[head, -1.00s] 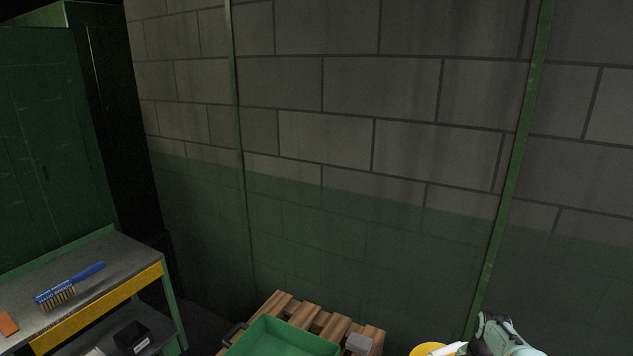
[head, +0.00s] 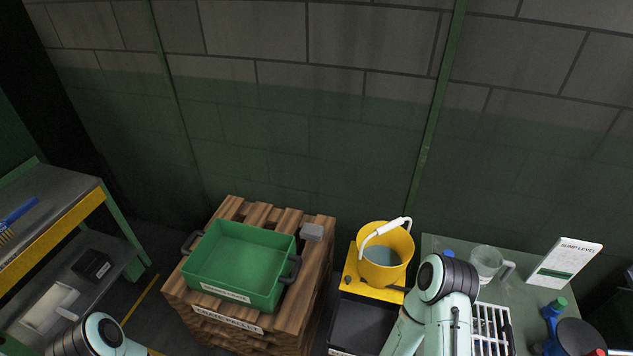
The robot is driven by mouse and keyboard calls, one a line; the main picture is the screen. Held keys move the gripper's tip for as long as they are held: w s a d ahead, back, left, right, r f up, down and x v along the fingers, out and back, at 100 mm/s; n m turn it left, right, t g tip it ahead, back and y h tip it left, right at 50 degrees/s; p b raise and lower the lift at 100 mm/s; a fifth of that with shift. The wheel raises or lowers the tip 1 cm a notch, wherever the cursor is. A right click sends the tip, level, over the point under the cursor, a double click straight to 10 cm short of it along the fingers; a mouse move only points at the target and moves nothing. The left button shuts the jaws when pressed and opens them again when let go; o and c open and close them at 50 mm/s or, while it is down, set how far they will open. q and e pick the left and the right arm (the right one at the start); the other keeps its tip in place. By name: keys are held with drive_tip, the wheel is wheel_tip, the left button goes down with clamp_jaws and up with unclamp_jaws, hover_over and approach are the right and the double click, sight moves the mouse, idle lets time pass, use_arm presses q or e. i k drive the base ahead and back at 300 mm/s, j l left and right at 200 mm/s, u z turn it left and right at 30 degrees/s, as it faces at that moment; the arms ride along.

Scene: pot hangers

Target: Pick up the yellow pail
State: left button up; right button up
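The yellow pail (head: 383,268) stands upright on a yellow stand (head: 366,287) right of the picture's middle. Its white handle (head: 385,231) rises over the rim, and greyish contents show inside. My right arm comes up from the bottom edge just right of the pail and covers part of the area beside it. My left arm shows only at the bottom left corner. Neither gripper's fingers can be seen in the head view.
A green tray (head: 237,262) with dark handles sits on a wooden pallet stack (head: 318,262) left of the pail. On the right, a green table (head: 520,290) holds a clear jug (head: 486,261), a sign (head: 565,262), a white grate (head: 490,328) and a blue bottle (head: 553,318). A workbench (head: 62,232) stands at left.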

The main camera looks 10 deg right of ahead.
sight(385, 249)
drive_tip(key=z, duration=1.05)
drive_tip(key=l+u, duration=0.2)
drive_tip(key=k+l+u, duration=0.2)
drive_tip(key=l, duration=0.2)
drive_tip(key=k+l+u, duration=0.2)
drive_tip(key=i+l, duration=0.1)
drive_tip(key=l, duration=0.05)
